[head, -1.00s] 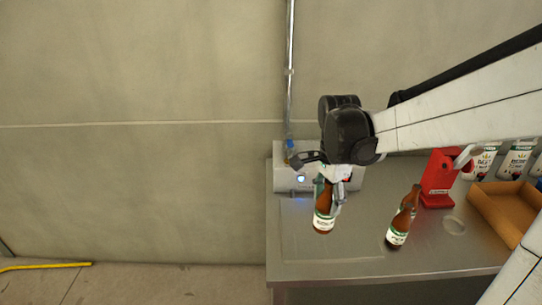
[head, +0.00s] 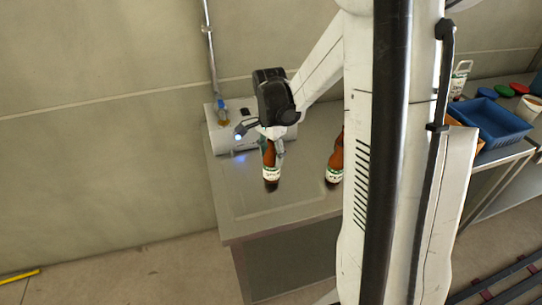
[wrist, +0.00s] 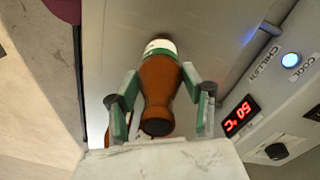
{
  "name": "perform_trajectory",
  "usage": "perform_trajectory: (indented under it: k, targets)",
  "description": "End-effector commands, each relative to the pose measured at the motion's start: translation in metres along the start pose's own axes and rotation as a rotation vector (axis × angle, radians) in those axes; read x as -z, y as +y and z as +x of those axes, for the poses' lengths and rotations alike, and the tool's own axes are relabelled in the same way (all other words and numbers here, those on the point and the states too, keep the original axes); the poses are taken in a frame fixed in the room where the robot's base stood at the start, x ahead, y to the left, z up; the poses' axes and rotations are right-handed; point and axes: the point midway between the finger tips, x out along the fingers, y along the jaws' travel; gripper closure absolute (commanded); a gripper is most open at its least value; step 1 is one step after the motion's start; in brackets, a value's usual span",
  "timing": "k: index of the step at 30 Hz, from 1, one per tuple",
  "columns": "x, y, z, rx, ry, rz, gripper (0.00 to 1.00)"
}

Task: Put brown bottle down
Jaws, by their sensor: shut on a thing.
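A brown bottle (head: 271,174) with a white and green label is upright in my gripper (head: 272,148), close to the front of the white chiller box. In the wrist view the bottle (wrist: 158,88) stands between the two green-padded fingers of my gripper (wrist: 159,72), its neck end towards the camera. The fingers are closed around it. Its base is over the left part of the steel table (head: 240,200); I cannot tell whether it touches the surface. A second brown bottle (head: 335,165) stands to the right, partly hidden by my column.
The chiller (head: 226,138) is at the back left of the table; its display (wrist: 238,116) shows in the wrist view. A blue crate (head: 490,122) is far right. The table's front left is clear. A wall rises behind.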

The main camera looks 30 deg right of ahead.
Motion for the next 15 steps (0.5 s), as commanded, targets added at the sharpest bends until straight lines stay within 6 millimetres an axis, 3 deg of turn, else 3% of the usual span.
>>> perform_trajectory:
  k: [15]
  targets:
    - [-0.0003, -0.0002, 0.0115, 0.000, 0.000, 0.000, 1.00]
